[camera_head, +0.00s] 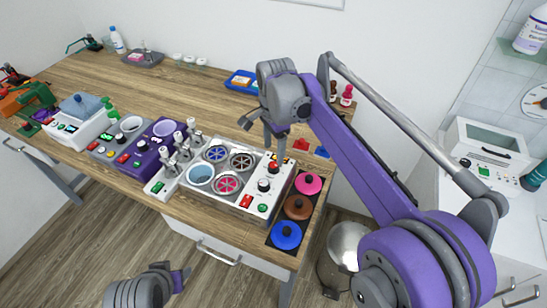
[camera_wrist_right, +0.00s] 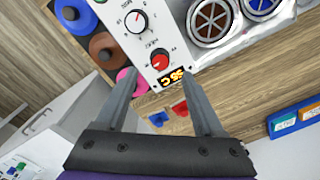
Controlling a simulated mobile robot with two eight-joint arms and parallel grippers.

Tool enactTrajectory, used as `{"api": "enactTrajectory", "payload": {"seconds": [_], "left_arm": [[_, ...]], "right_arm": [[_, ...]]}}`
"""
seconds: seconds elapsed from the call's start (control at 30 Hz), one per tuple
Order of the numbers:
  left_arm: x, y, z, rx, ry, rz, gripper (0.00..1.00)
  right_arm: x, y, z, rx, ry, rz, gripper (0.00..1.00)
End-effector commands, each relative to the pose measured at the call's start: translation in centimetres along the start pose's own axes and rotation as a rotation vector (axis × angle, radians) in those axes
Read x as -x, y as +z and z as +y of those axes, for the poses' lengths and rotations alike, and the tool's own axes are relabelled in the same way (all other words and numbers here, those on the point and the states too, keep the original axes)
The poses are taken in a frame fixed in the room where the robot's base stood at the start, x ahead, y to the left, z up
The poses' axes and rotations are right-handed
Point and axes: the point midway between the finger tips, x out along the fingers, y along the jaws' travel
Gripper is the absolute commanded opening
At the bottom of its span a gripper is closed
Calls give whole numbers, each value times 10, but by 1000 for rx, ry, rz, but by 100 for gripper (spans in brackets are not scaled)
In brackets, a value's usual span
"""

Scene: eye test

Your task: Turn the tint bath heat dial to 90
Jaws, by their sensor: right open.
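The tint bath (camera_head: 222,205) is a white unit with several round wells, standing on the wooden bench. A red-capped dial (camera_head: 273,167) sits at the back of its right panel, with a black dial (camera_head: 264,185) in front of it. In the right wrist view the red dial (camera_wrist_right: 160,60) lies beside a lit orange display (camera_wrist_right: 173,77), its digits tilted and hard to read. My right gripper (camera_head: 265,128) is open and empty above the panel, apart from the dials. My left gripper (camera_head: 178,280) is low in front of the bench; its jaws are unclear.
Pink, brown and blue lidded pots (camera_head: 297,207) stand on a dark strip at the bath's right. A purple unit (camera_head: 150,145) and small dispensers (camera_head: 172,160) stand at its left. Blue trays (camera_head: 241,82) lie behind. The bench's back middle is mostly clear.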

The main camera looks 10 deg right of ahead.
Motion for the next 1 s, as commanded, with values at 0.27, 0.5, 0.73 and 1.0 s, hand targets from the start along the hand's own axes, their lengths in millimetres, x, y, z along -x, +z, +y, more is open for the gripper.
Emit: {"api": "enactTrajectory", "payload": {"seconds": [0.27, 0.5, 0.73, 1.0], "left_arm": [[4, -4, 0, 0, 0, 3, 50], [4, -4, 0, 0, 0, 3, 50], [4, -4, 0, 0, 0, 3, 50], [4, -4, 0, 0, 0, 3, 50]], "right_arm": [[41, 0, 0, 0, -1, 0, 70], [46, 0, 0, 0, 0, 0, 70], [46, 0, 0, 0, 0, 0, 70], [45, -2, 16, 74, -28, 8, 70]]}}
